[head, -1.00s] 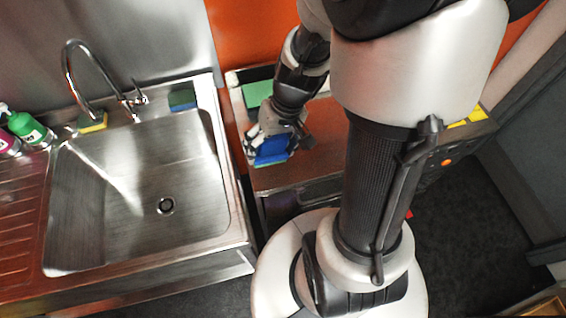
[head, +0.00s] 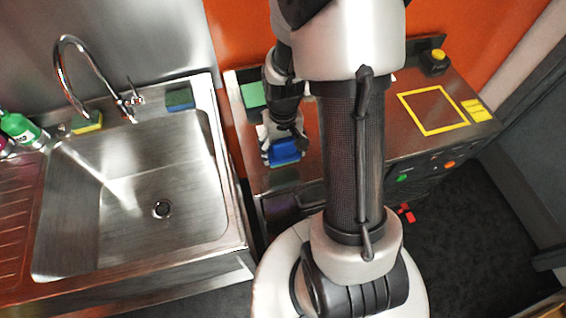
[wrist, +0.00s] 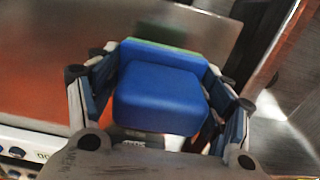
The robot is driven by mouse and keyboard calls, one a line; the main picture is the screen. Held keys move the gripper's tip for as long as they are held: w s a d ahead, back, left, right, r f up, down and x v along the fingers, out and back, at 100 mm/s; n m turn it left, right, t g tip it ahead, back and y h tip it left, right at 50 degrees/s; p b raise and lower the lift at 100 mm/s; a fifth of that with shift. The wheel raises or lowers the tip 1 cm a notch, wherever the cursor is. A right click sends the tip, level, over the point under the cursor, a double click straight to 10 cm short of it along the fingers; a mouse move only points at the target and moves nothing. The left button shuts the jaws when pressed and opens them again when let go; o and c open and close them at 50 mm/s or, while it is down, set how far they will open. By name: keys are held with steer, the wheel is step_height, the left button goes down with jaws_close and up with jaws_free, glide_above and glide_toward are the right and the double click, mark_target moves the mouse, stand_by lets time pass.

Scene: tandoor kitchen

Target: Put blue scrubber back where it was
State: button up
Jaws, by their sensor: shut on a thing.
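The blue scrubber (head: 287,148), a blue block with a thin green layer, is between the fingers of my gripper (head: 281,143). In the head view it is over the left part of the steel counter right of the sink; I cannot tell whether it touches the counter. In the wrist view the blue scrubber (wrist: 160,98) fills the space between the fingers, its green layer at the far edge. My gripper (wrist: 162,85) is shut on it from both sides. A similar dark blue and green sponge (head: 180,98) lies on the sink's back rim.
The steel sink (head: 218,165) is at left, with a tap (head: 85,75), a yellow sponge (head: 88,122) and a green bottle (head: 20,128). A green pad (head: 253,95) lies behind my gripper. A yellow-outlined square (head: 432,90) marks the counter's right part, which is clear inside.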

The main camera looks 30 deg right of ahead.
mark_target(283, 140)
step_height(283, 140, down, 6)
steer(key=shift+b, duration=0.8)
steer(key=shift+c, duration=0.4)
steer(key=o, duration=1)
steer(key=shift+r, duration=0.1)
step_height(283, 140, up, 12)
steer(key=p, duration=0.4)
steer(key=shift+n+t, duration=0.3)
steer(key=shift+t, duration=0.2)
steer(key=r, duration=0.2)
steer(key=a+r, duration=0.2)
steer(key=r, duration=0.1)
steer(key=shift+s+r, duration=0.2)
steer(key=shift+r, duration=0.1)
steer(key=s+a+r+n+t, duration=0.1)
steer(key=s+a+r, duration=0.2)
steer(key=s+r, duration=0.1)
steer(key=s+a+r+t, duration=0.1)
steer(key=s+a+r, duration=0.1)
steer(key=s+r, duration=0.2)
steer(key=s+a+r+n+t, duration=0.1)
steer(key=s+a+r, duration=0.2)
steer(key=s+r, duration=0.2)
steer(key=shift+a+r+n+t, duration=0.15)
steer(key=shift+r, duration=0.35)
steer(key=shift+a+r+n+t, duration=0.15)
steer(key=shift+r, duration=0.3)
